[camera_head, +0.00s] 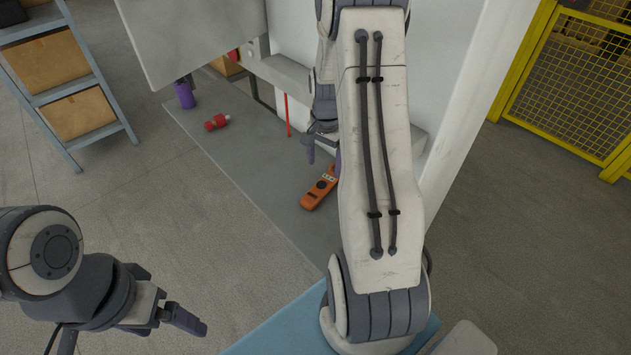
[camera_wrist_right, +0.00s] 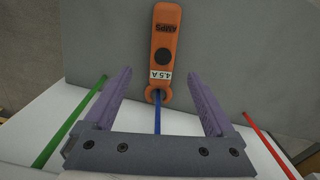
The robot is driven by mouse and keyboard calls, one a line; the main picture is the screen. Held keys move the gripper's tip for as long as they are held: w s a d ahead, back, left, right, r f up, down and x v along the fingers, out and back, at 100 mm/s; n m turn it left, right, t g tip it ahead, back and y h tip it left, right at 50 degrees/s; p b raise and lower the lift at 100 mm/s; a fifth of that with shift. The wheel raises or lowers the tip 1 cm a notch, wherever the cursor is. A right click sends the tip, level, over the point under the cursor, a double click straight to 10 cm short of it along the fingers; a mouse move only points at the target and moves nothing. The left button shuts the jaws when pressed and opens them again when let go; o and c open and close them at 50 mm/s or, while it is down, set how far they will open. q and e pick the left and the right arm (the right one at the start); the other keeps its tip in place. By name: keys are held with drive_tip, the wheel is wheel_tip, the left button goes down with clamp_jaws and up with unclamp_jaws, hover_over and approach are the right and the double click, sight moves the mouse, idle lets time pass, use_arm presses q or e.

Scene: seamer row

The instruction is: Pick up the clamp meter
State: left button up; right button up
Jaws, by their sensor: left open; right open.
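The clamp meter (camera_head: 318,190) is orange with a dark round dial and lies on the grey surface, just in front of my right gripper (camera_head: 323,158) in the head view. In the right wrist view the clamp meter (camera_wrist_right: 165,38) is at top centre, with its ring end and a "4.5 A" label toward me. My right gripper (camera_wrist_right: 158,80) is open and empty; its two purple-grey fingers point toward the clamp meter, one on either side of its line, not touching it. My left gripper (camera_head: 176,302) is open and empty at the lower left, far from the meter.
A red dumbbell-like object (camera_head: 217,122) and a purple bottle (camera_head: 185,94) stand farther back. A red rod (camera_head: 287,115) rises nearby. Blue (camera_wrist_right: 157,115), green and red strips show in the wrist view. A box shelf (camera_head: 80,112) is left; yellow fencing (camera_head: 570,90) is right.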

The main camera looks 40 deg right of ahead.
sight(323, 184)
wheel_tip(323, 184, down, 3)
drive_tip(key=shift+d+f, duration=0.1)
drive_tip(key=shift+f, duration=0.1)
drive_tip(key=f, duration=0.1)
drive_tip(key=f+p, duration=0.1)
drive_tip(key=f, duration=0.1)
drive_tip(key=f+p, duration=0.1)
drive_tip(key=shift+w+f, duration=0.25)
drive_tip(key=shift+f, duration=0.05)
drive_tip(key=shift+a+f, duration=0.2)
drive_tip(key=shift+f, duration=0.15)
clamp_jaws()
